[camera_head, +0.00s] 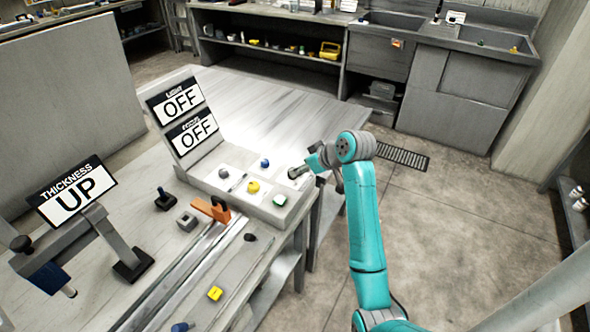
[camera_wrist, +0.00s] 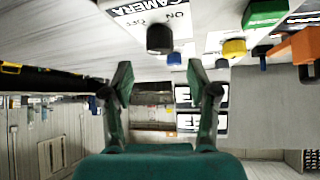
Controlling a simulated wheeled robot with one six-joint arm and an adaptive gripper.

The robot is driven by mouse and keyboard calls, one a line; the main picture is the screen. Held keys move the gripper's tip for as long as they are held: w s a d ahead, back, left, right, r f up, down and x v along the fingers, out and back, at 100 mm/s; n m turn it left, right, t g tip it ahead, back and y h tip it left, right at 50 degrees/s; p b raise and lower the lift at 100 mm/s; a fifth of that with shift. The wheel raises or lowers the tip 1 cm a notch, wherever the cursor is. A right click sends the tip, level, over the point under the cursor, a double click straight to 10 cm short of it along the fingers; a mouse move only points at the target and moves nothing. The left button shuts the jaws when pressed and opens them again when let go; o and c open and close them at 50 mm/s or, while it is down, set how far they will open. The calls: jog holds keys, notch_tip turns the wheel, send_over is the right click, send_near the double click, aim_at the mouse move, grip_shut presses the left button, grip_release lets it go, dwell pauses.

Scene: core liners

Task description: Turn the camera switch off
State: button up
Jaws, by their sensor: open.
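The camera switch is a dark round knob (camera_wrist: 160,38) under a black and white label reading CAMERA, ON and OFF in the wrist view, which looks upside down. In the head view a dark grey knob (camera_head: 296,172) at the right end of the control panel appears to be it, partly beside my gripper (camera_head: 312,163). In the wrist view my gripper (camera_wrist: 162,78) is open and empty. Its two green fingers lie either side of the knob's line, with the knob just beyond the fingertips; contact is not visible. The knob's exact setting is unclear.
An orange clamp (camera_head: 211,209) and a THICKNESS UP sign (camera_head: 72,193) are to the left.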

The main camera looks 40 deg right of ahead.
jog(key=v, duration=0.6)
dwell(0.5)
